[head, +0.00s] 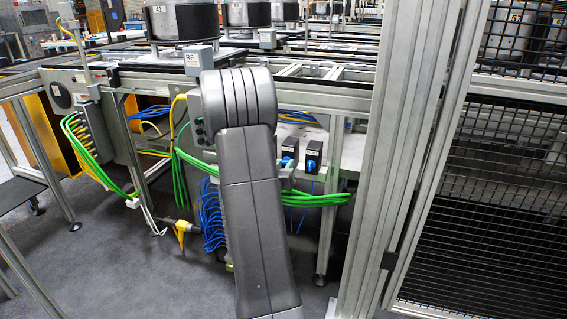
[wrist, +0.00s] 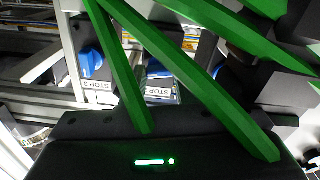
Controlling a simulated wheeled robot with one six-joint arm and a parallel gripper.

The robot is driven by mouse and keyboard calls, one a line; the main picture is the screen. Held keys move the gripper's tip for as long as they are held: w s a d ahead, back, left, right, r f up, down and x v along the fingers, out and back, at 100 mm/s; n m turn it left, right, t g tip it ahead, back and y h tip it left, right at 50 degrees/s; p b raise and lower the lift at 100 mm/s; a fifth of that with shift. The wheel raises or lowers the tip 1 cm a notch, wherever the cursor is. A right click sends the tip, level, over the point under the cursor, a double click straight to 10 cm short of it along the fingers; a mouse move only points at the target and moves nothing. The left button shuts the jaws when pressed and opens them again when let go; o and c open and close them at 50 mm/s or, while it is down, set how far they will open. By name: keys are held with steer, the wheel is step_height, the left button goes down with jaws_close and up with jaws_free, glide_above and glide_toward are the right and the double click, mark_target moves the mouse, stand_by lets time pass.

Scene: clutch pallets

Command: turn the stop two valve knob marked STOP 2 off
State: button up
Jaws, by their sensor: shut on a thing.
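Two black valve boxes with blue knobs hang under the bench in the head view, just right of my arm. In the wrist view, the blue knob (wrist: 157,70) above the STOP 2 label (wrist: 159,92) shows between green cables. Another blue knob (wrist: 91,65) is to its left, above its own STOP label (wrist: 99,85). The black body of my gripper (wrist: 165,150) fills the bottom of the wrist view. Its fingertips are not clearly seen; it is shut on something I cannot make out. The green cables (wrist: 180,68) cross close in front of it. My arm hides the gripper in the head view.
Green cables (head: 325,199) sag below the valve boxes, with blue cables (head: 210,215) left of my arm. An aluminium post (head: 385,150) and a black mesh fence (head: 490,190) stand to the right. Bare floor (head: 130,270) shows at the lower left.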

steer(key=n+p, duration=0.3)
steer(key=n, duration=0.1)
steer(key=shift+r+n, duration=0.15)
steer(key=shift+n, duration=0.15)
steer(key=n+p, duration=0.3)
steer(key=shift+n, duration=0.3)
steer(key=n+p, duration=0.2)
steer(key=n, duration=0.2)
steer(key=shift+n+p, duration=0.8)
steer(key=shift+n, duration=0.8)
steer(key=shift+f, duration=0.2)
steer(key=o, duration=1)
steer(key=shift+s, duration=0.1)
